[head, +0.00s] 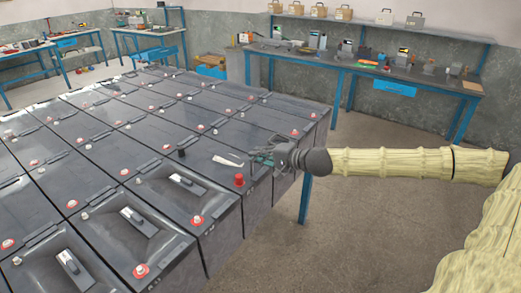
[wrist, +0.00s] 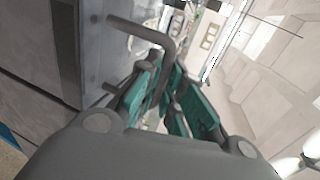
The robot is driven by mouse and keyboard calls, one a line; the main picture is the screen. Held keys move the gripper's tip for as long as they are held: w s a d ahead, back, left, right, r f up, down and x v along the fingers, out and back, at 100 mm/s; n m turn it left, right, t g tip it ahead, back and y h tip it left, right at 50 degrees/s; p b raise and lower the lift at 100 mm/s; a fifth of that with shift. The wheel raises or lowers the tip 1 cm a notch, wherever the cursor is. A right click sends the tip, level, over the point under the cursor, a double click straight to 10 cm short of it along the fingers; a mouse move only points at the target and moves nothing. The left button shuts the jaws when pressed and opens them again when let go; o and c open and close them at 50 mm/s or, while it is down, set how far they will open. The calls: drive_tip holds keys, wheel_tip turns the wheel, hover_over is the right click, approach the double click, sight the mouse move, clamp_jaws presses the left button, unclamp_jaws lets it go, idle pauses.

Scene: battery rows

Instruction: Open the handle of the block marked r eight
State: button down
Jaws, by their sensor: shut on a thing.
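My gripper (head: 262,158) is at the right edge of the dark battery blocks, above the block (head: 205,160) with a red cap near its corner. In the wrist view my gripper's teal fingers (wrist: 172,100) are closed around a grey bent handle (wrist: 150,32). The handle's bar runs from the block's face (wrist: 92,45) and bends down between the fingers. The head view does not show the handle clearly, as my gripper covers that spot. I cannot read the mark r eight on any block.
A red cap (head: 239,180) stands just left of and below my gripper. A pale strip (head: 228,161) lies on the block top beside it. Other blocks with black handles (head: 138,220) fill the left. Open floor (head: 350,240) lies right; a workbench (head: 400,72) stands behind.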

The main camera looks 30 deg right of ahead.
drive_tip(key=shift+a+f, duration=0.1)
idle(0.3)
drive_tip(key=c, duration=1.5)
unclamp_jaws()
drive_tip(key=shift+c, duration=0.2)
drive_tip(key=shift+s, duration=0.1)
drive_tip(key=shift+s+d, duration=0.1)
drive_tip(key=shift+d, duration=0.15)
drive_tip(key=shift+s+r, duration=0.15)
drive_tip(key=shift+r, duration=0.05)
drive_tip(key=shift+s+d+r, duration=0.1)
drive_tip(key=shift+s+d, duration=0.1)
drive_tip(key=shift+s, duration=0.45)
